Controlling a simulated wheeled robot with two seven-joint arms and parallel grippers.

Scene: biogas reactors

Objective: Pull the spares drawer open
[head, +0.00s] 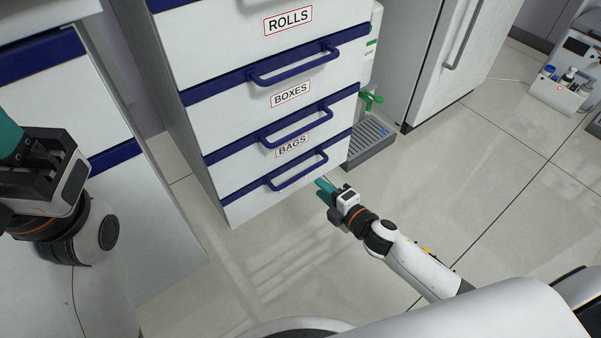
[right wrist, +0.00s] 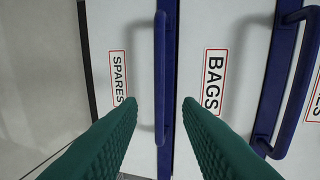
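The spares drawer (right wrist: 105,125) is the lowest in the white cabinet and looks shut. Its SPARES label shows in the right wrist view; I cannot read it in the head view. Its blue bar handle (right wrist: 160,75) also shows in the head view (head: 298,172). My right gripper (head: 325,188) is open near the right end of this handle. In the right wrist view its green fingers (right wrist: 160,103) stand apart, with the handle between their tips in the picture; contact is not visible. My left gripper (head: 8,135) is at the left edge, its fingertips cut off.
The bags drawer (head: 255,162), boxes drawer (head: 235,115) and rolls drawer (head: 215,45) sit above, all shut. A grey grated tray (head: 370,148) stands right of the cabinet, below a green tap (head: 370,100). The tiled floor (head: 500,180) in front is clear.

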